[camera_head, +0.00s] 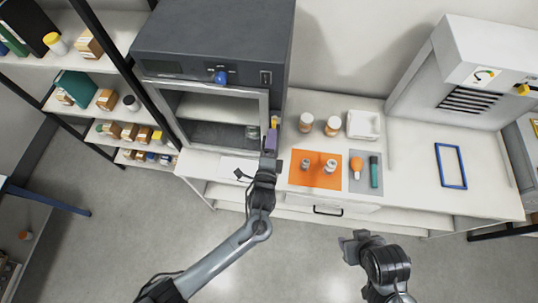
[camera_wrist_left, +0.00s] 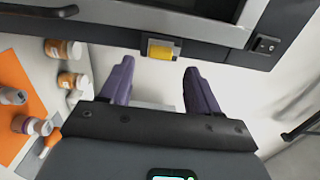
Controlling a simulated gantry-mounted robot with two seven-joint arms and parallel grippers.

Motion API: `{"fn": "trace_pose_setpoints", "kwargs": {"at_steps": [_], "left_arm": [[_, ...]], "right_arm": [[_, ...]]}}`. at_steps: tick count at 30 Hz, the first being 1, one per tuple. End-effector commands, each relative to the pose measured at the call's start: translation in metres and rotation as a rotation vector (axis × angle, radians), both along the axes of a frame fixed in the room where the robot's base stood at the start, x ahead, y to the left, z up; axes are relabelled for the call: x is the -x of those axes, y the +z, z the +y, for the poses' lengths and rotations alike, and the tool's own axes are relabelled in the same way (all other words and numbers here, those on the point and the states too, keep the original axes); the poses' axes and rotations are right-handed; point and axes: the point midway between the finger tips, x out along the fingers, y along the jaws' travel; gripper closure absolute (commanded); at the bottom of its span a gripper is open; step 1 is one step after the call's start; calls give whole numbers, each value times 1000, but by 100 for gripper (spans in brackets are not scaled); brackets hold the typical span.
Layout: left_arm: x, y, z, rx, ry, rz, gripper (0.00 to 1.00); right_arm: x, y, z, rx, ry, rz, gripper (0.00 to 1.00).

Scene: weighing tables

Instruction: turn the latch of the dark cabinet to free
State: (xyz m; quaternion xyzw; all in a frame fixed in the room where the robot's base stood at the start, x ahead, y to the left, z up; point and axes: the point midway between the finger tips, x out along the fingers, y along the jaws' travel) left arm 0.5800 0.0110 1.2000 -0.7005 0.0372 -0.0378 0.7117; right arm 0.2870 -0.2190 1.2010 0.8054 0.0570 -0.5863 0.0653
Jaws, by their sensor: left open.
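The dark cabinet (camera_head: 215,40) stands at the back left of the bench, with a pale-framed front. Its yellow latch (camera_head: 274,122) is on the right side of the front; it also shows in the left wrist view (camera_wrist_left: 160,50), in a grey mount at the cabinet edge. My left gripper (camera_head: 272,138) has purple fingers; in the left wrist view its fingers (camera_wrist_left: 160,84) are apart, with the latch ahead between their lines. The fingers appear short of the latch, with nothing between them. My right gripper (camera_head: 355,243) is low in front of the bench; its fingers are unclear.
A blue knob (camera_head: 220,77) and a switch (camera_head: 266,78) are on the cabinet front. Right of my left gripper are an orange mat (camera_head: 313,183) with small bottles, two orange jars, a white tray (camera_head: 363,125) and a blue frame (camera_head: 451,166). A white machine (camera_head: 460,80) stands right.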

Motion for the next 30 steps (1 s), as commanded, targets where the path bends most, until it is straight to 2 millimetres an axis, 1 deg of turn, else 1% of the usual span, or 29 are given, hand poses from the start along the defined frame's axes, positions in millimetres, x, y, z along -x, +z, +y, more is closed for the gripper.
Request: {"fn": "trace_pose_setpoints", "kwargs": {"at_steps": [1, 3, 6, 10, 15, 26, 30], "left_arm": [[10, -3, 2, 2, 0, 1, 38], [21, -2, 3, 1, 0, 1, 38], [35, -2, 4, 2, 0, 2, 38], [47, -1, 5, 1, 0, 1, 38], [54, 0, 6, 0, 1, 0, 38], [54, 0, 6, 0, 1, 0, 38], [58, -5, 6, 0, 0, 11, 38]], "right_arm": [[0, -3, 0, 1, 1, 0, 57], [0, -5, 0, 1, 1, 0, 57], [0, -7, 0, 1, 1, 0, 57], [0, -9, 0, 0, 0, 0, 57], [0, -10, 1, -3, -2, 0, 57], [0, -9, 2, -9, -6, 0, 57], [0, -9, 2, -9, -6, 0, 57]]}}
